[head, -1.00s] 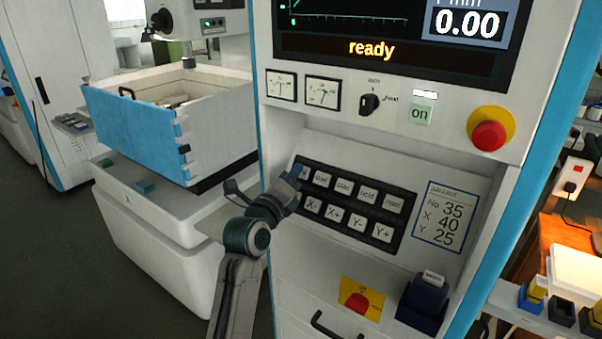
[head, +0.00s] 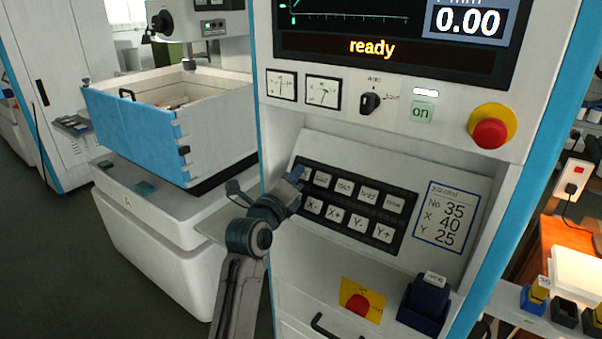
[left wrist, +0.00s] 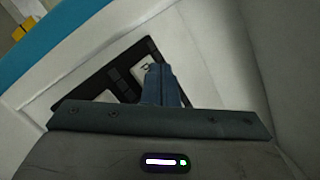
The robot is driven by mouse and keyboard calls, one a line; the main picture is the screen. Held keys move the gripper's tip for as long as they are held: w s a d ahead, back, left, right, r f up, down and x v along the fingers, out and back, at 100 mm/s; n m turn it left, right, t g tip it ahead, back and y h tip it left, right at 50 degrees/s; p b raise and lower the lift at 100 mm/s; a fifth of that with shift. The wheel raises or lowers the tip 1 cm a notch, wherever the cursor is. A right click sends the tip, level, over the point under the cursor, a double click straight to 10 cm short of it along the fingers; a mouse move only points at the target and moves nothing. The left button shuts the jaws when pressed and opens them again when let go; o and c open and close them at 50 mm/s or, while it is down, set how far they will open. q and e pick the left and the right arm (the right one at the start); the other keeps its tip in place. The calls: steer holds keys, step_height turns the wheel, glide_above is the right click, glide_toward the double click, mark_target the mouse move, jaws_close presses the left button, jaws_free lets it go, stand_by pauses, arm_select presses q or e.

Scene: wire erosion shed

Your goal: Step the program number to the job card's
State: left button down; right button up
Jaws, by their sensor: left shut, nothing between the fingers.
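The job card (head: 447,217) on the sloped panel reads No 35, X 40, Y 25. Left of it is a black keypad (head: 397,228) with two rows of white keys; the lower row reads X-, X+, Y-, Y+. My left gripper (head: 295,177) is shut and empty, its tip at the upper left end of the keypad, covering the first upper key. Whether it touches that key I cannot tell. In the left wrist view the shut fingers (left wrist: 160,84) point at the keypad (left wrist: 97,101). The screen (head: 410,50) shows "ready" and 0.00. My right gripper is out of view.
Above the keypad are two dials (head: 322,92), a rotary knob (head: 370,102), a green "on" button (head: 420,111) and a red emergency button (head: 490,133). Below are a red button on a yellow plate (head: 361,298) and a dark blue holder (head: 424,304). A blue-sided tank (head: 132,135) stands left.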

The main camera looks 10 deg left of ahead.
arm_select(q)
steer(key=shift+s+r, duration=0.1)
steer(key=shift+r, duration=0.05)
steer(key=shift+s+a+r, duration=0.25)
steer(key=shift+s+r, duration=0.1)
steer(key=shift+s, duration=0.2)
stand_by(0.4)
steer(key=shift+w+f, duration=0.1)
steer(key=shift+d+f, duration=0.1)
steer(key=shift+w+b, duration=0.3)
steer(key=shift+b, duration=0.05)
